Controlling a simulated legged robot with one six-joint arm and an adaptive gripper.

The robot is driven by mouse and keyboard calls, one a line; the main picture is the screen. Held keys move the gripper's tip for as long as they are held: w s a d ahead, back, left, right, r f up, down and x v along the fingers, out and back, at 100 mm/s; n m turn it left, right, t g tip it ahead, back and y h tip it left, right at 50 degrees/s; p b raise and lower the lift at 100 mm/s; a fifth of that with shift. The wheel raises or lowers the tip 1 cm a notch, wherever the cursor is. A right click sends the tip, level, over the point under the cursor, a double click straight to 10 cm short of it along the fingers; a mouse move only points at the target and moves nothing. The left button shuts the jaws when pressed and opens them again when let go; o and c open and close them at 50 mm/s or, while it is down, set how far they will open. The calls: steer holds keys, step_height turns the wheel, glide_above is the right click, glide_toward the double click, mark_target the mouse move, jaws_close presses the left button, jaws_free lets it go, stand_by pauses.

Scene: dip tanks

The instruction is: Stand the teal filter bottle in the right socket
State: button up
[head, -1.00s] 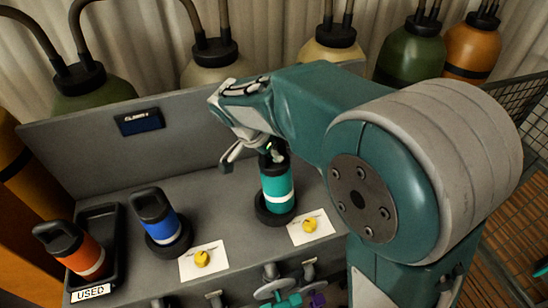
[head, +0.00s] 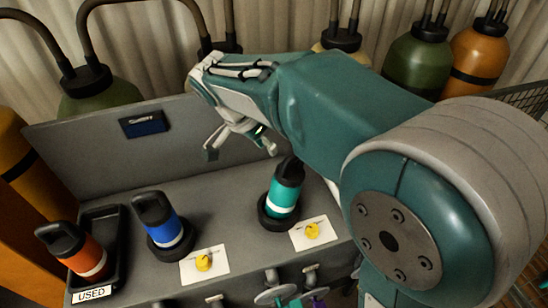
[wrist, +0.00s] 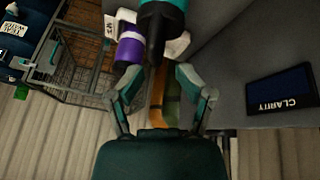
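The teal bottle (head: 285,188) has a black cap and a white band. Its foot is in the black ring of the right socket (head: 276,220), and it leans to the right in the head view. My gripper (head: 241,147) is open and empty, above and to the left of the cap, apart from it. In the wrist view the fingers (wrist: 158,73) are spread, with the teal bottle (wrist: 162,14) and its dark cap beyond them at the top. The inside of the socket is hidden.
A blue bottle (head: 163,226) stands in the left socket. An orange bottle (head: 84,256) is in the black tray labelled USED (head: 112,217). White cards with yellow pieces (head: 311,231) lie in front of the sockets. A grey back panel (head: 80,165) stands behind; valve handles are at the front.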

steer(key=w+v, duration=0.1)
steer(key=v, duration=0.3)
steer(key=s+d+r+n+t+y, duration=0.1)
steer(key=s+d+n+y, duration=0.15)
steer(key=s+d, duration=0.3)
steer(key=s+d+r+n+y, duration=0.1)
steer(key=s+d+n, duration=0.25)
steer(key=d, duration=0.25)
steer(key=s+d+f+n+t+y, duration=0.1)
steer(key=s+d+f+n+t, duration=0.2)
steer(key=s, duration=0.6)
steer(key=d+f, duration=0.1)
steer(key=d, duration=0.1)
steer(key=shift+s+d+n, duration=0.2)
steer(key=shift+d+n, duration=0.1)
steer(key=shift+n, duration=0.1)
stand_by(1.0)
